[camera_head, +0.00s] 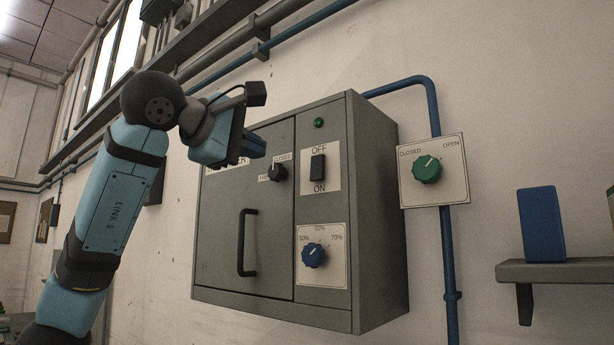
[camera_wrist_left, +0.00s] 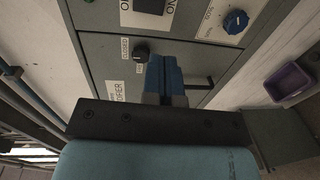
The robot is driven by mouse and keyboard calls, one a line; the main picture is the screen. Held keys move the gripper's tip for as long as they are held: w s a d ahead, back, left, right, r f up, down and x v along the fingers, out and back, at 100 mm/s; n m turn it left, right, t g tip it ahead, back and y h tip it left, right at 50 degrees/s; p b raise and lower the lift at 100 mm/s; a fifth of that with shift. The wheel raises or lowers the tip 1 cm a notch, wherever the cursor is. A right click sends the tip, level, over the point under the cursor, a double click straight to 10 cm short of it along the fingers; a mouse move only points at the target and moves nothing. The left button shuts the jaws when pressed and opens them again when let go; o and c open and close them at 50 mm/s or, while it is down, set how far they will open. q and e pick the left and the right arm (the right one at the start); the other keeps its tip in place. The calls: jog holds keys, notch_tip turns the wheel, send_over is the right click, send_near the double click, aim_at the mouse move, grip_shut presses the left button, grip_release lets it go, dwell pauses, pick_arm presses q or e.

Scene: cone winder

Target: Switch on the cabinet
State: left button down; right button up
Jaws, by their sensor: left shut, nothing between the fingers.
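The grey cabinet (camera_head: 222,240) hangs on the wall in the middle of the head view; its front also shows in the left wrist view (camera_wrist_left: 100,50). On its right front panel is a black rocker switch (camera_head: 317,168), with OFF above it and ON below. Which way the rocker is tipped is hard to tell. The switch shows partly at the top of the wrist view (camera_wrist_left: 150,5). A small green lamp (camera_head: 319,123) sits above it. My left gripper (camera_head: 260,148) is shut and empty, in front of the cabinet's upper door, left of the switch and apart from it.
A small black knob (camera_head: 278,172) and a black handle (camera_head: 243,243) are on the door. A blue knob (camera_head: 313,255) is below the switch. A green CLOSED/OPEN knob (camera_head: 427,169) is on the wall at right. A blue block (camera_head: 541,225) stands on a shelf (camera_head: 575,272).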

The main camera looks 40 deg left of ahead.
aim_at(314, 180)
pick_arm(q)
jog(key=shift+w, duration=0.1)
jog(key=w+p, duration=0.1)
jog(key=w, duration=0.3)
jog(key=w+p, duration=0.1)
jog(key=w, duration=0.3)
jog(key=w+d+f, duration=0.1)
jog(key=w, duration=0.3)
jog(key=shift+w+f+p, duration=0.1)
jog(key=shift+w+p, duration=0.15)
jog(key=shift+p, duration=0.15)
jog(key=shift+w+f, duration=0.15)
jog(key=shift+w, duration=0.55)
pick_arm(e)
jog(key=shift+w+r, duration=0.1)
jog(key=shift+r, duration=1.35)
pick_arm(q)
jog(key=shift+w, duration=0.15)
jog(key=shift+f, duration=0.1)
